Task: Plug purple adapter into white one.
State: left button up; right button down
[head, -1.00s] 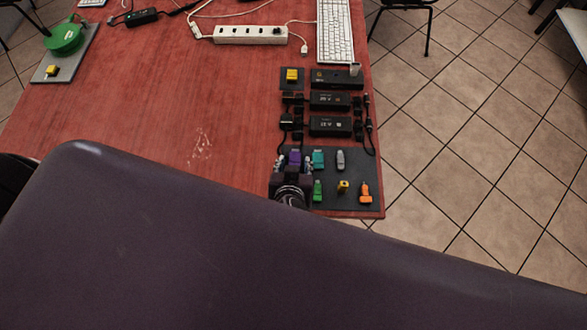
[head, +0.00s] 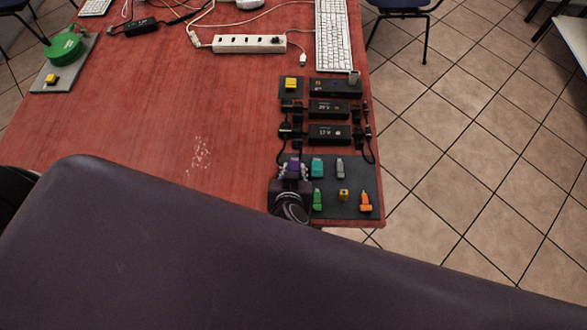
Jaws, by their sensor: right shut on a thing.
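The purple adapter (head: 293,165) is at the left edge of the dark mat (head: 358,179), at the near right corner of the red table. My right gripper (head: 292,171) is shut on it, seen from above and behind. The fingers hide part of the adapter, and I cannot tell whether it touches the mat. A small white plug end (head: 303,60) lies on a cable near the white power strip (head: 235,43), farther back. I cannot tell whether it is the white adapter. My left gripper is not in view.
Teal (head: 317,168), grey (head: 340,168), green (head: 318,199), yellow (head: 343,195) and orange (head: 365,202) adapters are close to the right of my gripper. Black power bricks (head: 328,109) with cables lie behind, before a white keyboard (head: 332,35). The table's middle is clear.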

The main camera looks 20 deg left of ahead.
jog(key=shift+r+p, duration=3.2)
jog(key=shift+r, duration=0.35)
